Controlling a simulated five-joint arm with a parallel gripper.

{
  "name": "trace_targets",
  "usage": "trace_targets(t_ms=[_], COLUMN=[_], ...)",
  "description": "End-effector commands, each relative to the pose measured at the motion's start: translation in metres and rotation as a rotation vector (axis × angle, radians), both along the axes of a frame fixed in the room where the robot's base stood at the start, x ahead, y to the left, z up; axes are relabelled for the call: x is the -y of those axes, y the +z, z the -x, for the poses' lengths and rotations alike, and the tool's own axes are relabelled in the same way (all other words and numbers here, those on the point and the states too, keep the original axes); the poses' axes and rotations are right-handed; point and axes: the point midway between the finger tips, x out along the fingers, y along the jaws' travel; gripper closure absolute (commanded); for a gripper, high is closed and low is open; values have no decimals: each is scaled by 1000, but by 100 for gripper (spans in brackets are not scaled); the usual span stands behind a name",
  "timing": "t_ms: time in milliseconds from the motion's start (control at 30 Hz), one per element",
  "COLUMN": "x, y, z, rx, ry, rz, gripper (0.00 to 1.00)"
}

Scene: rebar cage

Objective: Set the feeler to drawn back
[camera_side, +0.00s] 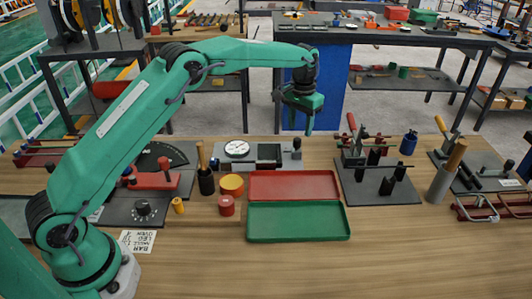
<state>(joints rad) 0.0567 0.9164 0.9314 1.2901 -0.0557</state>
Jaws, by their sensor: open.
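A grey fixture (253,164) with a round white dial (236,148), a dark recess and a small dark knobbed block (297,148) at its right end stands at the back middle of the bench. It may hold the feeler, but I cannot make out the feeler or its position at this size. My gripper (295,124) is open and empty, pointing down, above and behind the right end of this fixture. It appears apart from everything on the bench.
A red tray (293,173) and green tray (298,235) lie before the fixture. Toggle clamps (363,150) stand on a dark plate to the right. A black knob (143,208), red lever (155,180) and yellow tin (232,184) are left. The front right bench is clear.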

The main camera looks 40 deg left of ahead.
Motion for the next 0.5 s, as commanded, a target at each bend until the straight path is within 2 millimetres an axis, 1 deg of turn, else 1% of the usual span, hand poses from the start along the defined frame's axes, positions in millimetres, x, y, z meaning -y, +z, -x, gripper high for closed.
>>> trace_targets(t_ms=[100, 200, 300, 500], x=[0, 0, 1, 0], y=[14, 22, 27, 28], z=[-1, 0, 0, 0], rx=[2, 1, 2, 0], ry=[-1, -1, -1, -1], rz=[0, 0, 0, 0], gripper=[55, 55, 55, 55])
